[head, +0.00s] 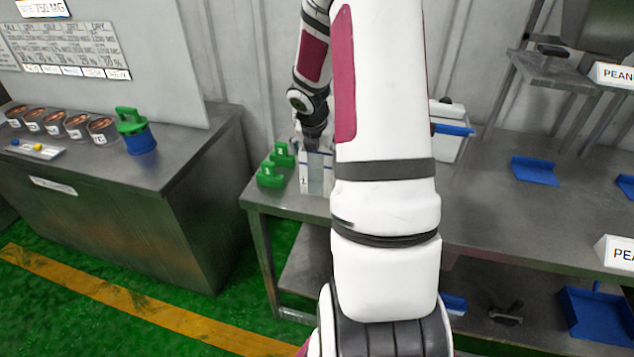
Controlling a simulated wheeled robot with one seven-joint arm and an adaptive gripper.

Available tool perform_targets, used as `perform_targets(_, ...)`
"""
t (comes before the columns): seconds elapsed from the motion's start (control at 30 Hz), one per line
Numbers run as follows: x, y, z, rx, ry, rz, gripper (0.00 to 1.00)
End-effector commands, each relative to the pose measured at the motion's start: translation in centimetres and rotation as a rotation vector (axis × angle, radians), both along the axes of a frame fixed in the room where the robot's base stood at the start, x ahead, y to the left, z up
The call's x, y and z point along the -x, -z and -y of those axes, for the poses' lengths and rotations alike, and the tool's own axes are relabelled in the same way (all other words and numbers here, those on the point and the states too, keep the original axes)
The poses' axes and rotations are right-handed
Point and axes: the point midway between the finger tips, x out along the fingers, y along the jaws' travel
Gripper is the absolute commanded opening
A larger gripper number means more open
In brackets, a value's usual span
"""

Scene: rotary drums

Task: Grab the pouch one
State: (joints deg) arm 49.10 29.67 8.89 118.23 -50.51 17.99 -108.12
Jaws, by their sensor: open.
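My gripper (313,146) points down above a white upright holder (306,178) with a small dark mark on its front, at the left end of the metal table. The gripper is small in the picture, and its fingers are at or just above the holder's top. I cannot tell whether anything is between them. I cannot make out a pouch for certain; the inside of the holder and part of its right side are hidden by my gripper and arm.
A white bin (448,145) with a blue scoop (453,129) is right of my arm. Blue trays (535,170) lie farther right. The left counter (120,190) holds several cups and a green-and-blue container (139,140).

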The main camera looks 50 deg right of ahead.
Motion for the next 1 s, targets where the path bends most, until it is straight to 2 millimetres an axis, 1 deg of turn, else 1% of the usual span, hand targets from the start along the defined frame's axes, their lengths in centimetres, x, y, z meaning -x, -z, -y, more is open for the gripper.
perform_targets(0.1, 0.0, -0.1, 0.0, 0.001, 0.000, 0.000, 0.98)
perform_targets(0.17, 0.0, -0.1, 0.0, 0.000, 0.001, 0.000, 0.85)
perform_targets(0.2, 0.0, -0.1, 0.0, 0.000, 0.000, 0.000, 0.76)
perform_targets(0.27, 0.0, -0.1, 0.0, 0.000, 0.001, 0.000, 0.62)
perform_targets(0.3, 0.0, -0.1, 0.0, 0.000, 0.001, 0.000, 0.53)
perform_targets(0.4, 0.1, -0.1, 0.0, 0.000, 0.001, -0.001, 0.34)
perform_targets(0.67, 0.1, -0.1, 0.0, -0.001, 0.000, -0.001, 0.33)
perform_targets(0.77, 0.1, -0.4, 0.0, 0.000, 0.002, -0.002, 0.33)
perform_targets(0.87, 0.1, -1.1, 0.0, 0.000, 0.002, 0.000, 0.33)
perform_targets(1.0, 0.2, -2.8, 0.1, 0.001, 0.004, 0.002, 0.33)
